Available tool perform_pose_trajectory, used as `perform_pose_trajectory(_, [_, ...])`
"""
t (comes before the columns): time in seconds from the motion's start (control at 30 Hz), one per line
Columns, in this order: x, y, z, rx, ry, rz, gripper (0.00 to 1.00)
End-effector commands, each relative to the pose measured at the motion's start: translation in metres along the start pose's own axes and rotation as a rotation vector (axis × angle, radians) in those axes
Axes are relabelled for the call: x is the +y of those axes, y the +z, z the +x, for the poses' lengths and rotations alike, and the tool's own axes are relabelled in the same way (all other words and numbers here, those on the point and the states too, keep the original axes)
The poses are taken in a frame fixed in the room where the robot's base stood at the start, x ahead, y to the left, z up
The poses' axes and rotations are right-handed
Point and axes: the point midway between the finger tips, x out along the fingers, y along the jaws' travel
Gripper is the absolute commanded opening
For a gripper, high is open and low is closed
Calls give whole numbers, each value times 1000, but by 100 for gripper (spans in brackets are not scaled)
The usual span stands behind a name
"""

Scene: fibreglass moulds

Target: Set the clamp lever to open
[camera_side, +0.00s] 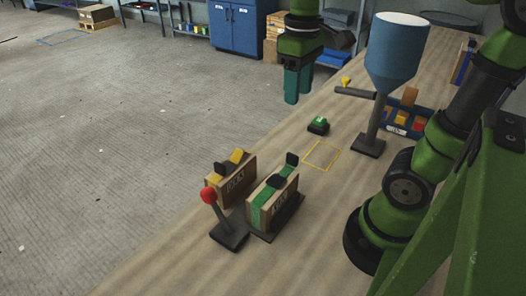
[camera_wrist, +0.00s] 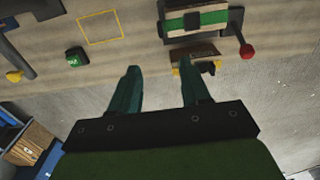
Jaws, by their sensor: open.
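A lever with a red ball knob (camera_side: 208,195) stands on a dark base plate (camera_side: 230,236) at the table's front left edge, beside two moulds. Its stem leans up and left in the side view. The knob also shows in the wrist view (camera_wrist: 247,51), at upper right. No open or closed marking is legible on it. My gripper (camera_side: 298,88) is open and empty, with teal fingers pointing down, high and well behind the lever. In the wrist view its fingertips (camera_wrist: 160,70) are apart with only table between them.
A green-strapped mould (camera_side: 272,203) and a yellow-strapped mould (camera_side: 232,182) stand close by the lever. Behind are a green button (camera_side: 318,123), a yellow outlined square (camera_side: 321,155), a blue hopper (camera_side: 397,50), a blue bin (camera_side: 402,122) and a yellow-knobbed grey bar (camera_side: 355,93).

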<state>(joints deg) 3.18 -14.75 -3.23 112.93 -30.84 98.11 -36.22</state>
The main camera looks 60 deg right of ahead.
Motion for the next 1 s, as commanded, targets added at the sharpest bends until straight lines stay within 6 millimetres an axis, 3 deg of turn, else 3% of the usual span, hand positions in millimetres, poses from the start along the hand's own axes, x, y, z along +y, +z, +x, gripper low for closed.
perform_pose_trajectory(0.13, [-14, -12, 14, -55, 0, -55, 57])
perform_pose_trajectory(0.27, [-43, -50, 25, -130, 8, -123, 57])
perform_pose_trajectory(0.5, [-133, -118, 50, -294, 22, -153, 57])
perform_pose_trajectory(0.6, [-169, -134, 60, -346, 26, -129, 57])
perform_pose_trajectory(0.7, [-193, -143, 61, -375, 22, -86, 57])
perform_pose_trajectory(0.87, [-203, -145, 46, -384, 0, -12, 57])
perform_pose_trajectory(1.0, [-203, -140, 53, -398, 1, 2, 57])
